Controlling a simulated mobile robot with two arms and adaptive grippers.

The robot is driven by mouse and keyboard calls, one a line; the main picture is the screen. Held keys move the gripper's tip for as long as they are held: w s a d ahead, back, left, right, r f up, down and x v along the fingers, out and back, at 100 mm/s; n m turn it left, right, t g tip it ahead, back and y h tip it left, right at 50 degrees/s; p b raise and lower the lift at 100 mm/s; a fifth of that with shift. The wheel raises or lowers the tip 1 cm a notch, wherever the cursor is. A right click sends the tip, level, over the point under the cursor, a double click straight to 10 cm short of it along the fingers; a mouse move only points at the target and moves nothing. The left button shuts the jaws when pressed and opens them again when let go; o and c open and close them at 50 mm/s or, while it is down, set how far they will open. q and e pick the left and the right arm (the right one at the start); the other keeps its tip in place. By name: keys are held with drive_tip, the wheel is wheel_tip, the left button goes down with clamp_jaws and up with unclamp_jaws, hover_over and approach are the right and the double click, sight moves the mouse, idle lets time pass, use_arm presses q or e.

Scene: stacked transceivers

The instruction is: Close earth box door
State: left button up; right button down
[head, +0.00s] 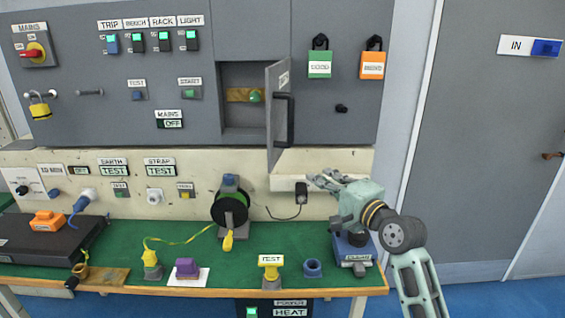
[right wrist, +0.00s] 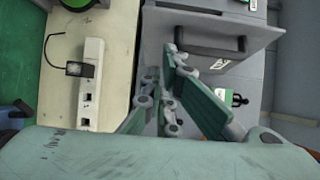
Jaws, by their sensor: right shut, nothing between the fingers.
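The earth box (head: 228,80) is a recess in the grey wall panel, with a brass bar and a green knob inside. Its grey door (head: 273,146) is hinged on the right and stands open, swung out from the panel. A black handle (head: 284,120) is on the door's right face. My right gripper (head: 314,180) is shut and empty, below and to the right of the door. In the right wrist view, the fingers (right wrist: 168,76) point toward the door (right wrist: 200,22) and its handle (right wrist: 208,50), with no clear contact. My left gripper is not in view.
Green and orange padlocks (head: 320,64) hang on the panel right of the door. A white socket strip (right wrist: 91,85) and a black plug (head: 301,192) are near the gripper. The green bench (head: 130,235) holds a cable reel (head: 230,207) and several coloured items.

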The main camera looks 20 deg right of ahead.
drive_tip(key=a+p+x, duration=0.2)
drive_tip(key=p+x, duration=0.2)
drive_tip(key=x, duration=0.8)
drive_tip(key=shift+s+a, duration=0.35)
drive_tip(key=shift+s, duration=0.05)
drive_tip(key=shift+d+f, duration=0.1)
drive_tip(key=shift+f, duration=0.05)
